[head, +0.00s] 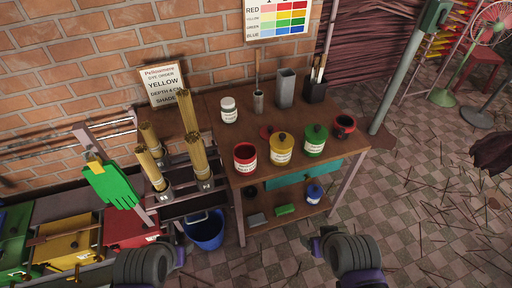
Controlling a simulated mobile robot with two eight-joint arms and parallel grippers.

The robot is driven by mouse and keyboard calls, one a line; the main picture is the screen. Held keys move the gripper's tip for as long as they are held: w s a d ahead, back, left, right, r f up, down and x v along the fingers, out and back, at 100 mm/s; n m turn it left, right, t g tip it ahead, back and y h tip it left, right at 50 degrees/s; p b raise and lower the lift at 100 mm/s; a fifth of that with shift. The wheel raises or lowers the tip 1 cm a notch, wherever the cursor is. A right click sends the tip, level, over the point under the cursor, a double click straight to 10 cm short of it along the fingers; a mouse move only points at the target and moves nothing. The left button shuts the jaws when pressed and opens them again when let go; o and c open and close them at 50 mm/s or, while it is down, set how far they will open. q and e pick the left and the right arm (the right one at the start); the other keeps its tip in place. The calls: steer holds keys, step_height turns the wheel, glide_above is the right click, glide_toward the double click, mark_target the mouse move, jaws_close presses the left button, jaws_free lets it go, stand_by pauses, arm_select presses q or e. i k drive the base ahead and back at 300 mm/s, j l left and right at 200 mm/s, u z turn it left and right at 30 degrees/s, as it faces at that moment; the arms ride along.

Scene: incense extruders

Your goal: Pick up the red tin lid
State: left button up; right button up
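The red tin lid (266,132) looks like the small red round piece lying on the brown workbench, behind and between the red tin and the yellow tin, which partly hides it. The red tin (245,159) stands open at the bench's front left, with dark red content showing. My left gripper (178,257) and my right gripper (317,246) are at the bottom of the head view, low in front of the bench and well apart from the lid. Their fingers are too small and turned away to show whether they are open or shut.
A lidded yellow tin (281,150), a lidded green tin (315,141) and a dark red pot (344,127) stand on the workbench (222,131). A white jar (229,110) and grey containers (285,88) stand behind. A blue bucket (205,231) is on the floor left.

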mark_target(266, 132)
steer(key=i+l+u, duration=0.1)
steer(key=u, duration=0.4)
steer(key=l+u, duration=0.45)
steer(key=i+j, duration=0.05)
steer(key=j, duration=0.05)
